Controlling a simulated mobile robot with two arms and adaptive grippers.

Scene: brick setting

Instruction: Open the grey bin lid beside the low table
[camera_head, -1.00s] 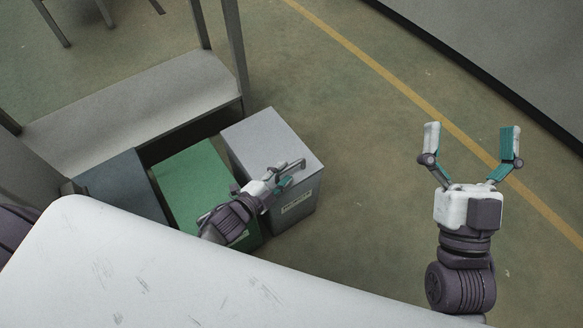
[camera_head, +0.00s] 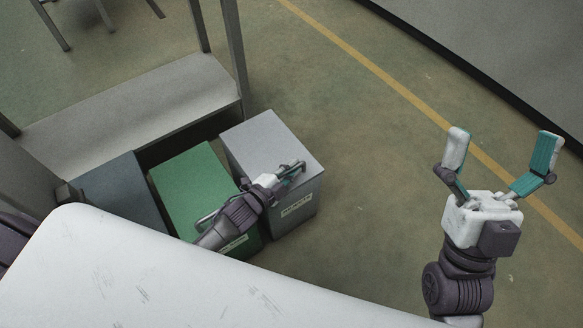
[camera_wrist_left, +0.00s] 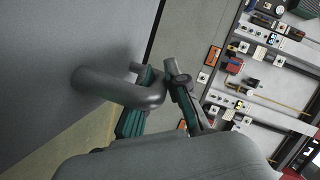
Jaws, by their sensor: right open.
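The grey bin (camera_head: 262,138) stands at the right end of a row of bins beside the low table (camera_head: 130,110). Its flat lid looks shut. The bin has a label on its front. My left gripper (camera_head: 290,168) is over the front part of the lid. In the left wrist view, a thick grey bar handle (camera_wrist_left: 105,86) stands out from a flat grey surface. My left fingers (camera_wrist_left: 163,75) are right at the handle's bent end, one partly hidden behind it. I cannot tell whether they grip it. My right gripper (camera_head: 505,165) is open and empty above the floor at right.
A green bin (camera_head: 190,180) and a dark grey-blue bin (camera_head: 118,190) stand left of the grey bin. A white scuffed surface (camera_head: 150,270) fills the front left. Open floor (camera_head: 370,170) with a yellow line lies to the right.

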